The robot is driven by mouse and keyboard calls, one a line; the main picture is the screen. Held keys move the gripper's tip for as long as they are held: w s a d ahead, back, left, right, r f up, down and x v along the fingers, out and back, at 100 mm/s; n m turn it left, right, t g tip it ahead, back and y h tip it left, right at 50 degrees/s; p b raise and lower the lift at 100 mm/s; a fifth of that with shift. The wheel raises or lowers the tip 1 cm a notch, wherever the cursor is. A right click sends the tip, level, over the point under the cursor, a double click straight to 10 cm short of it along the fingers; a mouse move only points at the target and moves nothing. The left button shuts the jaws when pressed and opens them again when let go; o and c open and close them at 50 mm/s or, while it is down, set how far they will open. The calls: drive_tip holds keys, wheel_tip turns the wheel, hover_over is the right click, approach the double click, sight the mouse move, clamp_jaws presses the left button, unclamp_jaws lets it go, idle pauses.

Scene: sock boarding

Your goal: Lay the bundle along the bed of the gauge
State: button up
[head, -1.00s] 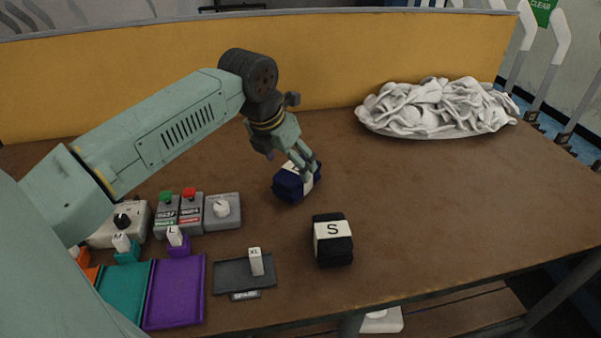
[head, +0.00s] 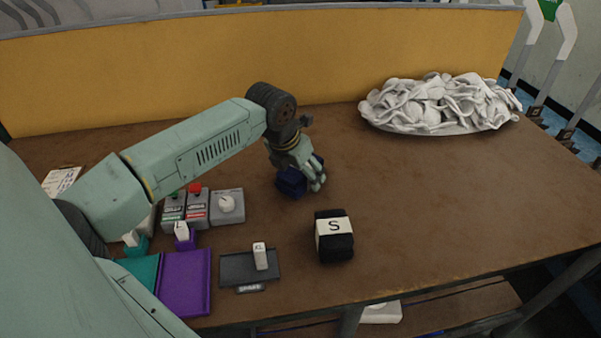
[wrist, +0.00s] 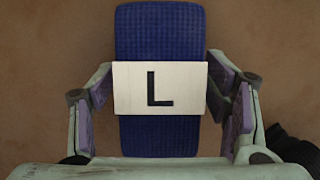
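A navy blue bundle (head: 291,183) with a white band lettered L lies on the table in the middle of the head view. It fills the centre of the wrist view (wrist: 160,135), band (wrist: 130,88) facing me. My gripper (head: 312,180) is down over it, with one finger on each side at the band's edges. The fingers look open, with at most a narrow gap to the bundle; contact is not clear. In the head view the hand hides part of the bundle. I cannot pick out a gauge with certainty in either view.
A black bundle lettered S (head: 334,246) stands nearer the front. Grey control boxes (head: 227,207), a purple tray (head: 185,285), a teal tray (head: 137,273) and a dark spare tray (head: 238,272) are left. A white heap (head: 440,105) lies back right.

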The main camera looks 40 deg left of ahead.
drive_tip(key=shift+r, duration=0.1)
drive_tip(key=c, duration=1.2)
